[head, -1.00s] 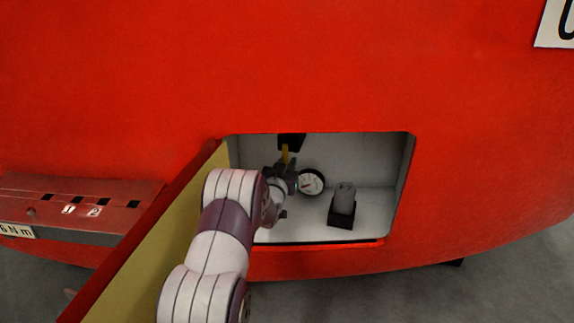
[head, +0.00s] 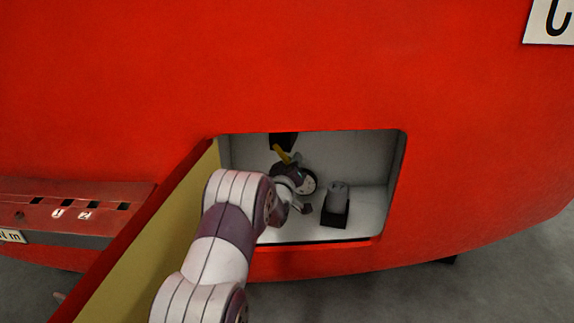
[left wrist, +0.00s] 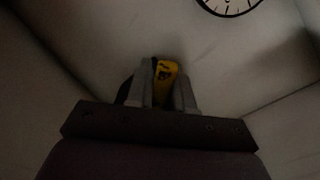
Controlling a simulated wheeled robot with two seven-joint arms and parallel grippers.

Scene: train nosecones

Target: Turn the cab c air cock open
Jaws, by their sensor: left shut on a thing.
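The air cock's yellow handle (head: 283,155) is in the open compartment of the red nosecone. It slants down to the right from a dark fitting (head: 281,141) at the compartment's top. My left gripper (head: 287,167) is inside the compartment, shut on the handle's lower end. In the left wrist view the yellow handle (left wrist: 167,80) sits between the two grey fingers (left wrist: 163,92). The cock's body is mostly hidden there. My right gripper is not in view.
A round white gauge (head: 308,182) is just right of the gripper, partly covered by it. A grey knob on a black block (head: 336,205) stands on the compartment floor. The open door (head: 150,235) is close left of my arm.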

